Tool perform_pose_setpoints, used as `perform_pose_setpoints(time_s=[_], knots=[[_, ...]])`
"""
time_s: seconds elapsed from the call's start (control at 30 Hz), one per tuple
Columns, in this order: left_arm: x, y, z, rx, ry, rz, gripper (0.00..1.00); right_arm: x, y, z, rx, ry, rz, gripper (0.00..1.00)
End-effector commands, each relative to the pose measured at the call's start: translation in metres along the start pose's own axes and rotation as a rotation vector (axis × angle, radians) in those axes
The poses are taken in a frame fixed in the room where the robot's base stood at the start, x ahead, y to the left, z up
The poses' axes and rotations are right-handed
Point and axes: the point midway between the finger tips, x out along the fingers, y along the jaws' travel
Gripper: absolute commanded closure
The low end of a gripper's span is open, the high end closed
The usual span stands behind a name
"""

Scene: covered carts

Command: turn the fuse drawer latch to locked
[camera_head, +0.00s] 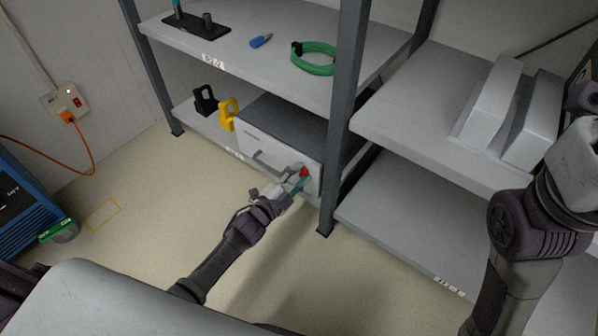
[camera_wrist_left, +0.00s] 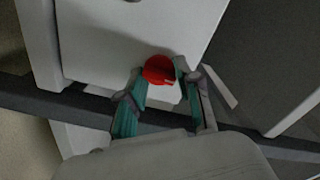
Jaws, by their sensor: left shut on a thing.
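The fuse drawer (camera_head: 262,143) is a light grey box front with a bar handle, on the lower shelf of the rack. Its red latch knob (camera_head: 304,171) is at the right end of the front. My left gripper (camera_head: 297,182) is at the knob, with its teal fingers shut on it. In the left wrist view the red knob (camera_wrist_left: 159,69) sits between the two fingertips (camera_wrist_left: 160,86), against the pale drawer front (camera_wrist_left: 105,40). The fingers hide part of the knob, and I cannot read its locked or unlocked position. My right gripper is not seen.
A rack post (camera_head: 346,115) stands close to the right of the drawer. A yellow padlock-shaped piece (camera_head: 228,115) and a black one (camera_head: 205,101) stand left of it. The upper shelf (camera_head: 270,75) holds a green cable coil (camera_head: 316,67) and a blue tool (camera_head: 261,41).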

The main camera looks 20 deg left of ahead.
Motion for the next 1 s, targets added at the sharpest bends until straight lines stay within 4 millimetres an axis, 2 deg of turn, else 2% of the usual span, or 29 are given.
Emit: perform_pose_setpoints(time_s=[0.63,0.67,0.8,1.0], knots=[[-0.0003,0.0002,0.0014,-0.053,-0.003,0.001,1.00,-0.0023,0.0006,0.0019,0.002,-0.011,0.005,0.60],[-0.0003,0.0003,0.0014,-0.053,-0.003,0.001,0.65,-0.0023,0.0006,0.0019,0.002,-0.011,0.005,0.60],[-0.0002,0.0002,0.0011,-0.052,-0.002,0.001,0.41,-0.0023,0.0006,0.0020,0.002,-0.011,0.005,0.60],[-0.0001,0.0001,0.0006,-0.052,-0.001,0.000,0.41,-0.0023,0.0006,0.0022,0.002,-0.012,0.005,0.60]])
